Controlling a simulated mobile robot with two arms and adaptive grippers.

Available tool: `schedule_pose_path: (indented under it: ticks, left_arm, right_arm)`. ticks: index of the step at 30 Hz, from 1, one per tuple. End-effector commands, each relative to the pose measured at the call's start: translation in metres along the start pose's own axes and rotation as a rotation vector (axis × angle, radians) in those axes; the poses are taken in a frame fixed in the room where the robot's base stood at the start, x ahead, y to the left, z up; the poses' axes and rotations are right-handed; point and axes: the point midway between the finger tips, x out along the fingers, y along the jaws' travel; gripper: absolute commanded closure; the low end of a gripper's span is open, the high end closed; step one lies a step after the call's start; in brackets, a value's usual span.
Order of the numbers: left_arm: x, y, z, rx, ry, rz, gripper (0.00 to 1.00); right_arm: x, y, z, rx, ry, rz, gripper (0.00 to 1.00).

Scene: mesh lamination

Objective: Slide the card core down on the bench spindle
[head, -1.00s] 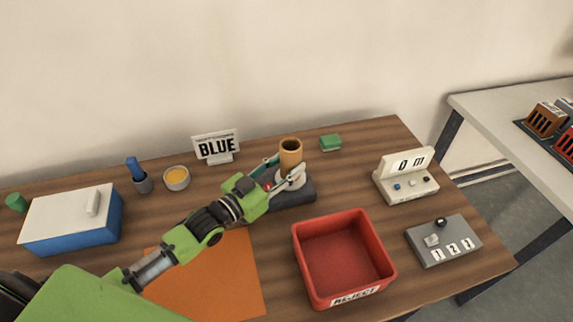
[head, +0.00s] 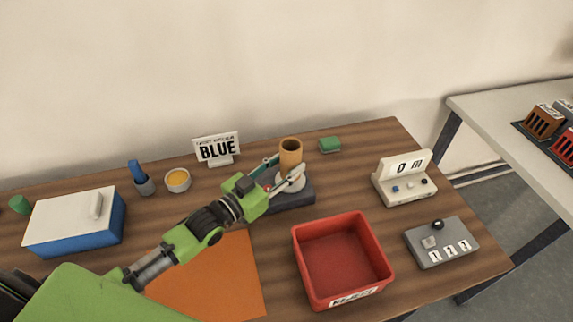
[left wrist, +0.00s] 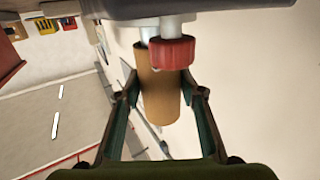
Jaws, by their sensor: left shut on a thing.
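The card core (head: 290,150) is a brown, open-topped tube standing upright over the bench spindle at the back of the bench. The spindle's dark base (head: 303,197) shows below; its rod is hidden, and I cannot tell whether the core touches the base. My left gripper (head: 287,174) reaches in from the left and is shut on the core low down. In the left wrist view the core (left wrist: 160,98) sits between the two dark green fingers. My right gripper is not in view.
A red reject bin (head: 343,262) stands in front of the spindle, beside an orange mat (head: 215,280). A blue box with a white lid (head: 75,220) is at left. A BLUE sign (head: 217,150) and a green block (head: 330,144) stand behind. A counter display (head: 404,180) is at right.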

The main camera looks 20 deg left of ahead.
Motion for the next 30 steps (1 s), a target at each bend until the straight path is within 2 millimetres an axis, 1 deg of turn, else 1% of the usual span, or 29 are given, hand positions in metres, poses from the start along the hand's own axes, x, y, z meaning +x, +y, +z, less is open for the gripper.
schedule_pose_path:
  ticks: [1, 3, 21, 30]
  left_arm:
    - [0.000, 0.000, -0.004, 0.001, 0.002, 0.000, 0.85]
    - [0.000, 0.000, -0.007, 0.001, 0.003, 0.000, 0.85]
    - [0.000, -0.001, -0.026, 0.002, 0.004, 0.000, 0.85]
    - [0.000, -0.001, -0.029, 0.002, 0.004, 0.000, 0.85]
  right_arm:
    - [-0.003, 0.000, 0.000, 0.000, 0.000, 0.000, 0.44]
    - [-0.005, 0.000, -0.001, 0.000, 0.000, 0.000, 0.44]
    - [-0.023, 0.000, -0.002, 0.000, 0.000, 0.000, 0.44]
    - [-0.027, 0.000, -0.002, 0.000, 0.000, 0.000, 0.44]
